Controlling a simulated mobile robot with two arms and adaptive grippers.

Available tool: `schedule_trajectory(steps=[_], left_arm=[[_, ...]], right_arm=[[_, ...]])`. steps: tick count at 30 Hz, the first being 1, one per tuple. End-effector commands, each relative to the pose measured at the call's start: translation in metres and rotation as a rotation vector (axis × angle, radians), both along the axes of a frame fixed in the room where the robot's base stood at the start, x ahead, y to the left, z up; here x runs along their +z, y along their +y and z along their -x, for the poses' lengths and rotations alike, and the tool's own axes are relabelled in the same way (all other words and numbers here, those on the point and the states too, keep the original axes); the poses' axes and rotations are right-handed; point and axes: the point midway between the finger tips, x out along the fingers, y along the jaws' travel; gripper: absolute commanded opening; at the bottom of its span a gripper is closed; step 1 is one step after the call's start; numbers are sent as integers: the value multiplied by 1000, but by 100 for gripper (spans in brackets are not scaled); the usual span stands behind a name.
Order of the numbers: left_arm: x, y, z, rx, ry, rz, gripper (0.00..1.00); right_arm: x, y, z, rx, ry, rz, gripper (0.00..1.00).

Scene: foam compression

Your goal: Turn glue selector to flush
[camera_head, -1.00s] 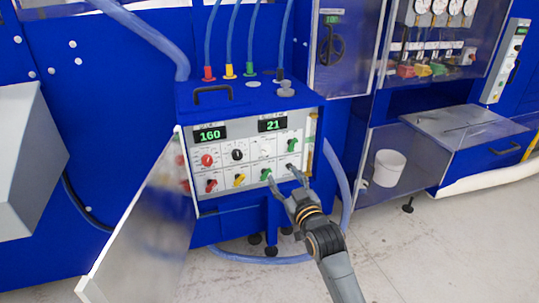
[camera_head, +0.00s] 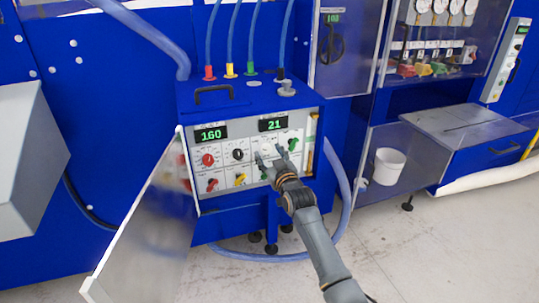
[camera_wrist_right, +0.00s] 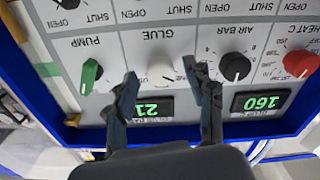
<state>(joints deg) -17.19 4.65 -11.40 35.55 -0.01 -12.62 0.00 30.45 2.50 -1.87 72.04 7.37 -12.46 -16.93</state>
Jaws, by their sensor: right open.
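The glue selector is a white knob (camera_wrist_right: 161,72) under the label GLUE in the right wrist view, where the panel appears upside down. In the head view, the white knob (camera_head: 265,143) is partly covered by my fingers. My right gripper (camera_head: 269,154) is at the panel's upper row of knobs. Its jaws are open, and in the wrist view the fingertips (camera_wrist_right: 160,68) lie on either side of the knob, with gaps showing. I cannot tell how far they are from the panel. The knob's exact pointing direction is unclear. My left gripper is not in view.
A green PUMP knob (camera_wrist_right: 90,75) and a black AIR BAR knob (camera_wrist_right: 235,68) flank the glue knob. Red and yellow knobs sit on the same panel (camera_head: 225,195). The cabinet's clear door (camera_head: 140,235) stands open at left. Displays read 160 and 21.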

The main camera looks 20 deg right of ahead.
Motion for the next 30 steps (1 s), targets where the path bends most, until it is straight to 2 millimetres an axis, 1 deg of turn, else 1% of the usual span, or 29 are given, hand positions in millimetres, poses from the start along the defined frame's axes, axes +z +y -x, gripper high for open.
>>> schedule_trajectory(steps=[5, 6, 8, 9, 11, 12, 14, 23, 30], left_arm=[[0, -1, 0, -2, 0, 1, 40], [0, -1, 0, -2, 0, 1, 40], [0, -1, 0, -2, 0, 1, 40], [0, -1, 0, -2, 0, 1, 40], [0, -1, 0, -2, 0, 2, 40], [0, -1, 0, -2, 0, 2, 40], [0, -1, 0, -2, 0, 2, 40], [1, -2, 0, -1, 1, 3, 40], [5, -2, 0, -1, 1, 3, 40]], right_arm=[[0, 0, 0, 0, -1, 0, 54], [0, 0, 0, 0, -1, 0, 52], [0, 0, 0, 0, 0, 0, 40], [0, 0, 0, 0, 0, 0, 32], [0, 0, 0, 0, 0, 0, 19], [0, 0, 0, 0, 0, 0, 11], [0, 0, 0, 0, 0, 0, 0], [0, 0, 0, 1, 1, -31, 0], [1, 0, 0, 1, 5, -156, 0]])
